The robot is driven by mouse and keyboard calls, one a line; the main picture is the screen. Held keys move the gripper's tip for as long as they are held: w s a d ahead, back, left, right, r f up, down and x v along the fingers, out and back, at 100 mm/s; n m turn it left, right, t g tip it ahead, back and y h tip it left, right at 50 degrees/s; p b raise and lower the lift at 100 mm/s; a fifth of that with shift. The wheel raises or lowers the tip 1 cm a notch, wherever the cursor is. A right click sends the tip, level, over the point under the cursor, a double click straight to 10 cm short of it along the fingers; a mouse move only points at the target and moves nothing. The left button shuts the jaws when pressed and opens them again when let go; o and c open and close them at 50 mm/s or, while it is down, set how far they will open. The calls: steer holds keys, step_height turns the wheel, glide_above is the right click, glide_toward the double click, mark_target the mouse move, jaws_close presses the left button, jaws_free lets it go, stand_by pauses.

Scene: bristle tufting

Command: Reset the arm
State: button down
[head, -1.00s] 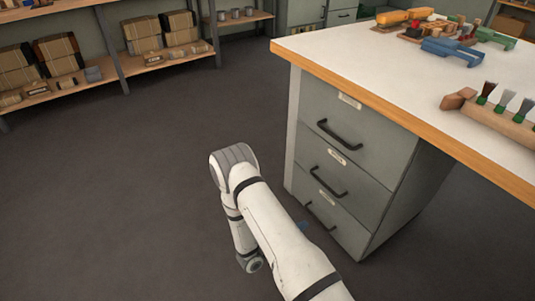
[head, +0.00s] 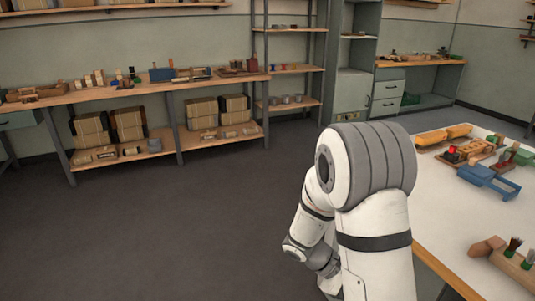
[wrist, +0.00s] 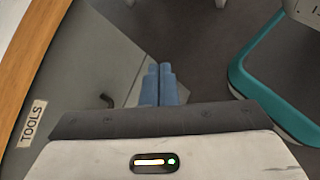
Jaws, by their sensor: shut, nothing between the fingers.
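My white arm rises in the head view, its large grey-ribbed elbow bent beside the table's left edge. My gripper is hidden in the head view. In the wrist view my gripper (wrist: 160,72) shows as two blue fingers side by side, shut with nothing between them. They point down past a grey drawer front, clear of it as far as I can see. A "TOOLS" label (wrist: 32,123) and a dark handle (wrist: 106,101) show to the left of the fingers.
The white worktable (head: 437,204) stands at right, bearing a blue tool (head: 489,181), orange pieces and a wooden block with brush tufts (head: 508,262). Shelves with wrapped boxes (head: 91,131) line the back wall. The floor at left is open. A teal-edged shape (wrist: 262,88) lies right of the fingers.

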steer(key=s+a+r+m+t+y+p, duration=0.2)
steer(key=r+p, duration=0.3)
steer(key=r, duration=0.6)
steer(key=s+a+r+m+t+y+p, duration=0.2)
steer(key=s+a+r+m+y+p, duration=0.1)
steer(key=r, duration=0.8)
steer(key=s+a+r+m+t+y+p, duration=0.2)
steer(key=s+a+r+m+y+p, duration=0.1)
steer(key=r+p, duration=0.6)
step_height(320, 180, up, 2)
steer(key=s+a+y, duration=0.1)
steer(key=y, duration=0.1)
steer(key=shift+s+t+y, duration=0.25)
steer(key=shift+t+y, duration=0.15)
